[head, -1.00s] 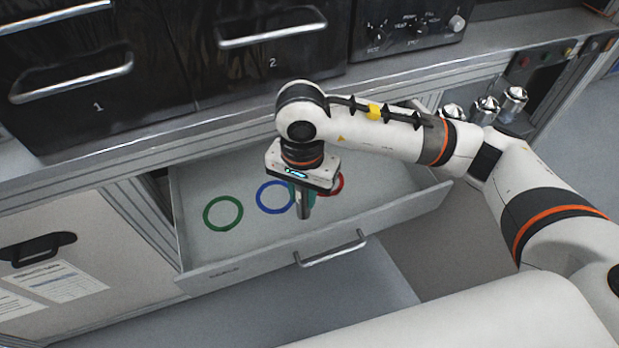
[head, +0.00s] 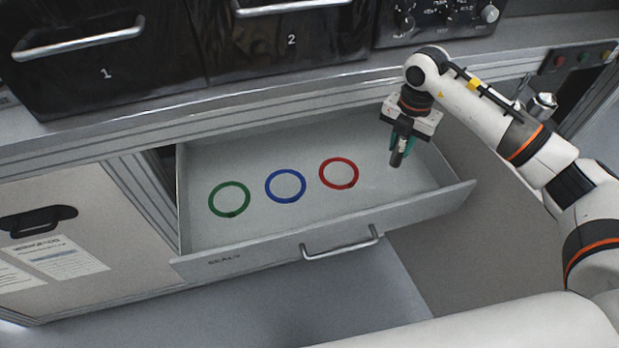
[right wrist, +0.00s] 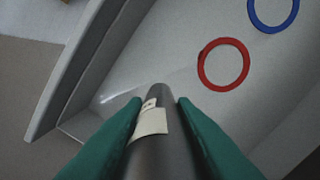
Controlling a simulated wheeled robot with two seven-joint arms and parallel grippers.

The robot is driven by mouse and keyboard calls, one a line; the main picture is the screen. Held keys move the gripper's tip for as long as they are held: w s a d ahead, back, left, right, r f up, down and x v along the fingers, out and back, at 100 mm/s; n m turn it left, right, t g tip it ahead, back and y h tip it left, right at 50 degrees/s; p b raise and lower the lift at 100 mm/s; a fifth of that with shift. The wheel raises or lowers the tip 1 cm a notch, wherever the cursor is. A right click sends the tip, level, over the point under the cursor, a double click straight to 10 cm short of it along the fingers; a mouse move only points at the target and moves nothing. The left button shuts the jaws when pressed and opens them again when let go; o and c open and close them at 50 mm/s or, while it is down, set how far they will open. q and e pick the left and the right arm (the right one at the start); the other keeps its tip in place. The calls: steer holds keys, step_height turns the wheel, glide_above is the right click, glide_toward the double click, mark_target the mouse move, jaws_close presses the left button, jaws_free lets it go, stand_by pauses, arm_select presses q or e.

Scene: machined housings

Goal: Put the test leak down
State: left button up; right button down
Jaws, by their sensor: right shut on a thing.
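The test leak (head: 397,157) is a dark grey cylinder. In the right wrist view it shows as a dark tapered body (right wrist: 156,162) with a pale label. My right gripper (head: 402,147) has green fingers and is shut on it. The gripper holds it over the right end of the open drawer (head: 300,233), right of the red ring. In the head view the test leak points downward, slightly tilted. I cannot tell whether its lower end touches the drawer floor. My left gripper is not in view.
In the drawer lie a green ring (head: 229,199), a blue ring (head: 286,186) and a red ring (head: 339,173). The drawer floor around them is clear. The bench edge (head: 240,112) and black units 1 and 2 stand behind. Shiny metal parts (head: 541,106) are at the right.

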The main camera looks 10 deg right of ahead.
steer(key=f+m, duration=0.1)
steer(key=f, duration=0.2)
steer(key=d+f+m, duration=0.1)
steer(key=f, duration=0.3)
steer(key=d+f+p, duration=0.1)
steer(key=f, duration=0.2)
steer(key=shift+w+f+m, duration=0.15)
steer(key=shift+m, duration=0.25)
steer(key=shift+f, duration=0.1)
steer(key=shift+f, duration=0.1)
steer(key=c, duration=1.2)
jaws_free()
